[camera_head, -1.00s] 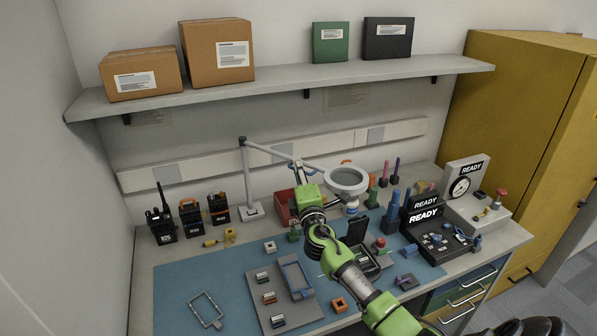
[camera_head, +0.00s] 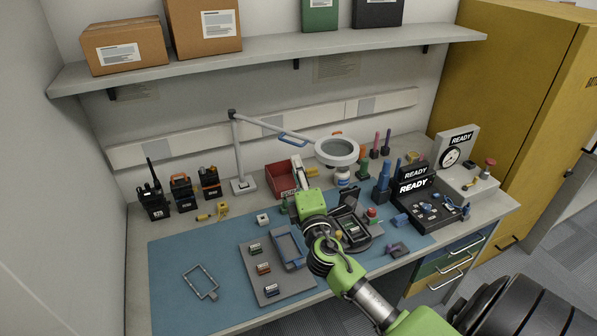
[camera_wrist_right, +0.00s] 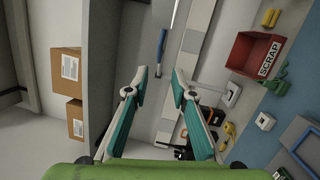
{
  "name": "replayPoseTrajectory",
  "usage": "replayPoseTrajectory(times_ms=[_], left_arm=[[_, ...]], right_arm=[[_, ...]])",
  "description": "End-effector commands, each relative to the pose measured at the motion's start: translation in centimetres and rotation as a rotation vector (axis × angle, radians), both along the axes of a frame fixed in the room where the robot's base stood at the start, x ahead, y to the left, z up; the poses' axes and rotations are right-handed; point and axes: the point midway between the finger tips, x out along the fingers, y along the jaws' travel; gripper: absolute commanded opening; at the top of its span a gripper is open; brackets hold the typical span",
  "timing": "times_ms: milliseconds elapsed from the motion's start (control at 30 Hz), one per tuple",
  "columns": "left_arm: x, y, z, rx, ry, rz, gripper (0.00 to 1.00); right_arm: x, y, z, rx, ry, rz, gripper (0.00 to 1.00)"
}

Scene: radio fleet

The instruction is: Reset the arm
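My right arm, green and grey, reaches in from the lower right in the head view. Its right gripper (camera_head: 297,160) is raised over the back of the bench, just in front of the red bin (camera_head: 279,180). In the right wrist view the two teal-and-grey fingers of the right gripper (camera_wrist_right: 159,72) stand apart with nothing between them. The red bin also shows there, marked SCRAP (camera_wrist_right: 252,54). My left gripper is not in view.
A magnifier lamp (camera_head: 337,150) stands close to the right gripper. Radios (camera_head: 154,200) stand at the back left. A blue mat (camera_head: 175,290) holds a grey tray (camera_head: 262,250) and an empty frame (camera_head: 201,282). The shelf (camera_head: 250,53) with boxes hangs above.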

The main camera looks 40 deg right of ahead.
Motion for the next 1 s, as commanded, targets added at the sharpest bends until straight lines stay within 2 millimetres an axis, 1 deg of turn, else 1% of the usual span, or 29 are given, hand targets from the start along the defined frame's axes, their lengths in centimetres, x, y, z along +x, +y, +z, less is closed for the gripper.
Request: replayPoseTrajectory(times_ms=[100, 633, 733, 767, 867, 967, 1000], left_arm=[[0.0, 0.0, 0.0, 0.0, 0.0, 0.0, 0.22], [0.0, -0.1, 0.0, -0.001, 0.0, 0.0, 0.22], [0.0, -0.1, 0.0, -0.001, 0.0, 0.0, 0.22], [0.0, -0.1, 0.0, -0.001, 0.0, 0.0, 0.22], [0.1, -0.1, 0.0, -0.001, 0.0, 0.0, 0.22], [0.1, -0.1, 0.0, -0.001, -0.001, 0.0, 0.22], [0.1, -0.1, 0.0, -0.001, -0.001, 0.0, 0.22]], right_arm=[[-0.6, 0.2, -0.1, 0.0, 0.0, -0.001, 0.23], [-0.6, 0.3, -0.1, 0.0, 0.0, 0.0, 0.23], [-1.1, 0.3, -0.4, 0.034, 0.001, -0.008, 0.23], [-1.4, 0.3, -0.8, 0.062, 0.002, -0.016, 0.23], [-3.5, 0.3, -2.9, 0.226, 0.017, -0.062, 0.23], [-7.1, 1.0, -6.7, 0.481, 0.064, -0.142, 0.23], [-8.8, 1.6, -8.5, 0.593, 0.096, -0.179, 0.23]])
